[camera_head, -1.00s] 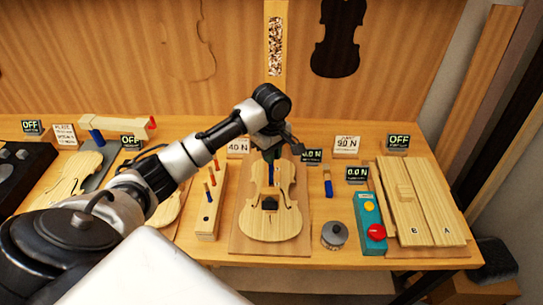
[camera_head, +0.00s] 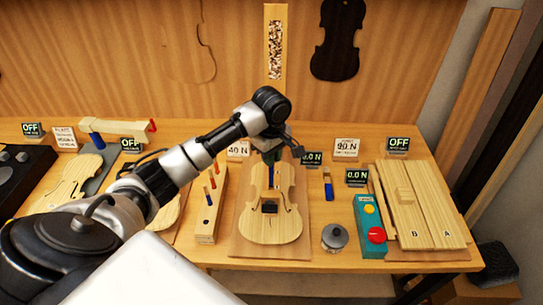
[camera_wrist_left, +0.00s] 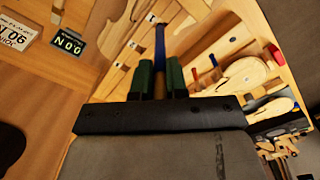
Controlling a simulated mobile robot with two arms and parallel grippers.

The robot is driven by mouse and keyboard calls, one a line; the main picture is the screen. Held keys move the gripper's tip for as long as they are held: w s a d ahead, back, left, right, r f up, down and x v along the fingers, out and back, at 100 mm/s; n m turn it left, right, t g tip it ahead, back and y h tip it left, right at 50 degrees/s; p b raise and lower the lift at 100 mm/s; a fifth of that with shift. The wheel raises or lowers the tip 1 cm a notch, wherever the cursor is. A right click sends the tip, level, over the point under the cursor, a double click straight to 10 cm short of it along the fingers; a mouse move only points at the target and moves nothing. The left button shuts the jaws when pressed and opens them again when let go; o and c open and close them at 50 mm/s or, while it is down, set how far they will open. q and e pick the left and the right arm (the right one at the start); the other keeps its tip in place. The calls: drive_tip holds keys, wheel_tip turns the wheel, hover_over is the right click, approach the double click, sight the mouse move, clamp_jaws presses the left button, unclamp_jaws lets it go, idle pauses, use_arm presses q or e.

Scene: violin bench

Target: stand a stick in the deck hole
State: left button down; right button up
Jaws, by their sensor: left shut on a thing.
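My left gripper (camera_head: 270,155) is shut on a blue stick (camera_head: 271,176), which hangs roughly upright over the upper half of a pale violin body (camera_head: 258,228). In the left wrist view the blue stick (camera_wrist_left: 160,46) stands out between the green fingers (camera_wrist_left: 160,80). I cannot tell whether the stick's lower end touches the top. A wooden rack (camera_head: 207,220) with several colour-tipped sticks stands left of the violin. My right gripper is not in view.
A blue-tipped piece (camera_head: 328,187) and a round grey tin (camera_head: 334,237) are right of the violin. Further right are a teal box with a red button (camera_head: 376,235) and wooden boards (camera_head: 430,215). Small signs and displays (camera_head: 346,148) line the back.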

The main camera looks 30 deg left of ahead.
use_arm(q)
hover_over(271, 185)
drive_tip(key=shift+w+a+f+b, duration=0.1)
drive_tip(key=shift+w+f+b, duration=0.05)
drive_tip(key=shift+f, duration=1.15)
drive_tip(key=shift+w+f+b, duration=0.1)
drive_tip(key=shift+f+b, duration=0.05)
drive_tip(key=shift+f, duration=1.1)
drive_tip(key=shift+f+b, duration=0.6)
drive_tip(key=shift+f, duration=2.3)
drive_tip(key=c, duration=1.1)
unclamp_jaws()
wheel_tip(271, 185, up, 11)
drive_tip(key=shift+f+b, duration=0.15)
drive_tip(key=shift+b, duration=1.1)
